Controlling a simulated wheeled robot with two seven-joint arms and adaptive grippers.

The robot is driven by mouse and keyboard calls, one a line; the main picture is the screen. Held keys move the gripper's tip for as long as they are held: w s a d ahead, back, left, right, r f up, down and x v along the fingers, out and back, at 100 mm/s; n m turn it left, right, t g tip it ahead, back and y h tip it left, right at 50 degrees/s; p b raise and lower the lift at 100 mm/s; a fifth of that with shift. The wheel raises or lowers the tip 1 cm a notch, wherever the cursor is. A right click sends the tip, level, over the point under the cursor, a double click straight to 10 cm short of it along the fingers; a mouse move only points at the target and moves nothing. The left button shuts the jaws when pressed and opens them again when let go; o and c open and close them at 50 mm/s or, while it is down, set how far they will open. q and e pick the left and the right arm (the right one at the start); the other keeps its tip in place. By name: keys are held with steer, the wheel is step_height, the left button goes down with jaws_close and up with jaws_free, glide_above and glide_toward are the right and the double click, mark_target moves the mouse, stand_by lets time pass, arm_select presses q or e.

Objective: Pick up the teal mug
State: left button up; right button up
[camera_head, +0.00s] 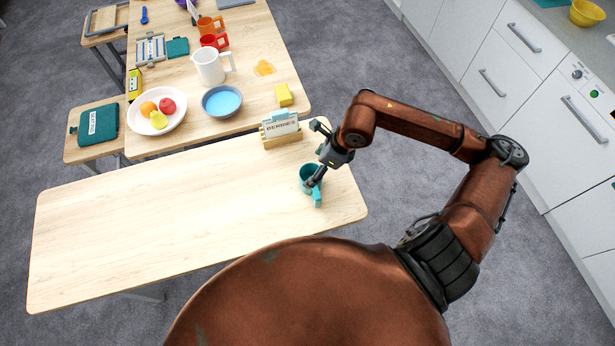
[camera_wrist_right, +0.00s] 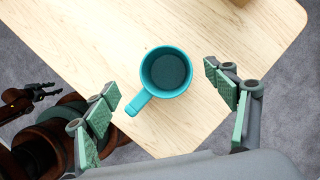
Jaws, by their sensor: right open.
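The teal mug (camera_head: 309,175) stands upright near the right end of the long wooden table, its handle toward my body. In the right wrist view the teal mug (camera_wrist_right: 166,70) looks empty, with its handle toward the lower left. My right gripper (camera_head: 318,154) is at the mug, and one finger hides part of its rim in the head view. In the right wrist view my right gripper (camera_wrist_right: 172,104) is open, its green-padded fingers apart on either side, with nothing between the pads. My left gripper is not identifiable in the head view.
A card holder (camera_head: 281,130) stands close behind the mug. The long table (camera_head: 150,215) is clear to the left. The table behind holds a fruit bowl (camera_head: 157,123), a blue bowl (camera_head: 222,101) and a white pitcher (camera_head: 209,67). White cabinets (camera_head: 490,60) line the right.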

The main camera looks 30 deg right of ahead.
mark_target(310, 173)
steer(key=shift+d+x, duration=0.15)
steer(key=shift+x, duration=1)
steer(key=shift+d+x, duration=0.2)
steer(key=shift+x, duration=0.9)
steer(key=shift+d+x, duration=0.15)
steer(key=shift+x, duration=1)
steer(key=shift+s+f, duration=0.15)
steer(key=c, duration=0.8)
arm_select(q)
steer(key=shift+s, duration=0.9)
arm_select(e)
steer(key=c, duration=1.2)
